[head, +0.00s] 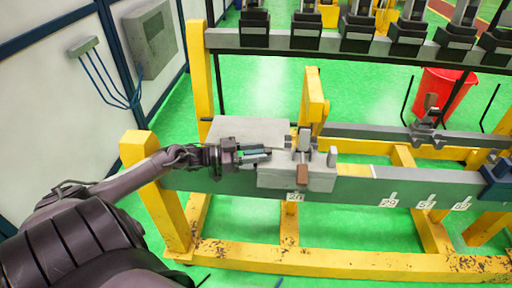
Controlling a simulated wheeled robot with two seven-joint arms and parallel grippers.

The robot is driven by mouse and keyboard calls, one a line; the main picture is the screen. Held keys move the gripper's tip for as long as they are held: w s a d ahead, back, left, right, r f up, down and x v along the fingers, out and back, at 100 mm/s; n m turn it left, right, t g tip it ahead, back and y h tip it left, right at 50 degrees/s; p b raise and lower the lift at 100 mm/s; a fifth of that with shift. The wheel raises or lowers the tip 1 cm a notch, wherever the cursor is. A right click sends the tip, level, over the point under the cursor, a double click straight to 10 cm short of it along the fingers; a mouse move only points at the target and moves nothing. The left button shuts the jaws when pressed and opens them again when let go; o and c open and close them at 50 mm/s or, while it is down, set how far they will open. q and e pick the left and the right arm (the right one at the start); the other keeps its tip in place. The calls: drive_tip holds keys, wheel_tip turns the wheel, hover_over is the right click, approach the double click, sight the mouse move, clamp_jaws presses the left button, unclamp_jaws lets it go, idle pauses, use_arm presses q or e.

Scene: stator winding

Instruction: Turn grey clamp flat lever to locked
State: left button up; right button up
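The grey clamp (296,177) is a block mounted on the grey-green rail, above a label that seems to read 26. Small upright grey parts (305,140) and a brown tab (302,175) stand on it. I cannot tell which of these is the flat lever. My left gripper (269,155) comes in from the left at the clamp's left side. Its two fingers point right and look parted, with nothing seen between them. Whether they touch the clamp is unclear. My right gripper is not in view.
A flat grey plate (247,130) lies behind the gripper. A yellow post (314,97) rises behind the clamp. The yellow frame (330,262) carries the rail. Another clamp (428,125) and a red bin (443,92) are to the right. A rack of dark holders (307,30) spans the back.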

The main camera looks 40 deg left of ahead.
use_arm(q)
drive_tip(key=v, duration=0.7)
drive_tip(key=shift+s+a, duration=0.25)
idle(0.3)
